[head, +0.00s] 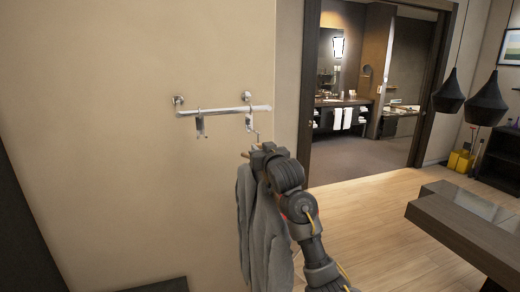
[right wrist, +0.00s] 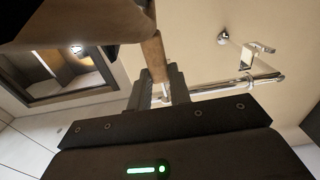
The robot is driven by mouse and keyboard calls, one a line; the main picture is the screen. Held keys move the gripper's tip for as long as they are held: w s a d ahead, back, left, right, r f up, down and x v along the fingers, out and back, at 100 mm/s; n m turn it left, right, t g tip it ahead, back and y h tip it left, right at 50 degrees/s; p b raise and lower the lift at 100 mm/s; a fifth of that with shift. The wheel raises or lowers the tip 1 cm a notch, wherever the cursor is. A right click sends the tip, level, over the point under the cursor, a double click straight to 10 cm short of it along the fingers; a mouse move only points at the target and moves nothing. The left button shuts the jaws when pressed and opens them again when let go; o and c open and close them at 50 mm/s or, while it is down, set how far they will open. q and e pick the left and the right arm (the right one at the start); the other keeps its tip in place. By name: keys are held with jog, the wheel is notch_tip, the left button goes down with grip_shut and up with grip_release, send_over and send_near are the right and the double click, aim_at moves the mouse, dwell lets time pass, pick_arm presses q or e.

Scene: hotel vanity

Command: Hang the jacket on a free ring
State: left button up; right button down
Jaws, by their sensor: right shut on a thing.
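A grey jacket (head: 262,225) hangs below my right gripper (head: 262,152) in the head view. That gripper is shut on the wooden hanger, whose bar (right wrist: 154,58) runs between the fingers (right wrist: 160,88) in the right wrist view. A chrome rail (head: 225,110) is fixed to the wall just above and left of the gripper. Two metal rings hang on it, a left ring (head: 200,126) and a right ring (head: 249,123). The gripper is just below the right ring. I cannot tell whether the hanger's hook touches that ring. My left gripper is out of view.
A beige wall (head: 100,110) lies behind the rail. A dark counter (head: 470,225) stands at the right, with black pendant lamps (head: 448,97) above it. A doorway to the vanity is at the back. Wooden floor (head: 385,240) is free between wall and counter.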

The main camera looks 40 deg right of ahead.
jog(key=v, duration=0.6)
jog(key=shift+r+p, duration=0.2)
jog(key=shift+p, duration=0.2)
jog(key=shift+p+v, duration=0.35)
jog(key=shift+v, duration=0.55)
jog(key=shift+f, duration=0.15)
